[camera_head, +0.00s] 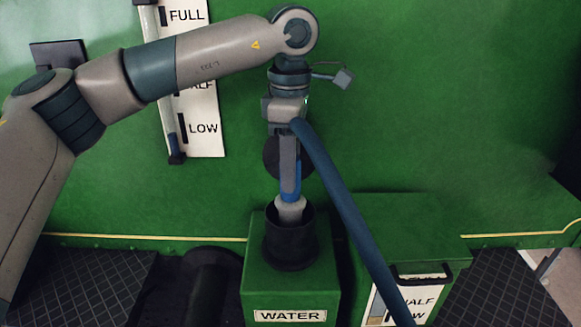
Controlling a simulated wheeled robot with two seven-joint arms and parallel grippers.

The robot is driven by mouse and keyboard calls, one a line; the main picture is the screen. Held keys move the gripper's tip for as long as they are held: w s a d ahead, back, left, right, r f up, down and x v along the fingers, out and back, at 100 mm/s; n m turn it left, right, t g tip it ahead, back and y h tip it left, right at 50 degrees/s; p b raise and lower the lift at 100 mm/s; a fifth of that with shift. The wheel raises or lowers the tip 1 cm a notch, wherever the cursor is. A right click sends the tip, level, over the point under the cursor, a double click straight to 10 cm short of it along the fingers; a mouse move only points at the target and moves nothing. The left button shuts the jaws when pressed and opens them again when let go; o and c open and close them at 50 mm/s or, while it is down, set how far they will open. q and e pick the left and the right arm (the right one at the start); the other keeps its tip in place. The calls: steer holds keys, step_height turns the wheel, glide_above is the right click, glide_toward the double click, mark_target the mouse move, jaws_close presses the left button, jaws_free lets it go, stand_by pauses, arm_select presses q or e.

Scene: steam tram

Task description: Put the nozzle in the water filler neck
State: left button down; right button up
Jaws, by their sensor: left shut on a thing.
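The water filler neck (290,246) is a black, open-topped collar on a green box labelled WATER (290,285), at the lower middle. My left gripper (289,172) points straight down above it, shut on the nozzle. The nozzle (290,207) has a blue part between the fingers and a pale grey lower end. It looks upright. Its grey end overlaps the mouth of the neck and seems just inside the rim; how deep it sits, I cannot tell. A blue hose (345,205) runs from beside the gripper down to the right. My right gripper is out of view.
A green wall with a FULL and LOW level gauge (205,130) stands behind. A green box (415,225) with a labelled gauge is right of the WATER box. Dark ribbed plates (85,285) lie at both sides. A black round fitting (272,157) is behind the gripper.

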arm_select(q)
steer(key=c, duration=1.2)
jaws_free()
steer(key=shift+r, duration=0.1)
steer(key=shift+r, duration=0.2)
step_height(320, 180, up, 10)
steer(key=shift+b, duration=1.1)
step_height(320, 180, up, 7)
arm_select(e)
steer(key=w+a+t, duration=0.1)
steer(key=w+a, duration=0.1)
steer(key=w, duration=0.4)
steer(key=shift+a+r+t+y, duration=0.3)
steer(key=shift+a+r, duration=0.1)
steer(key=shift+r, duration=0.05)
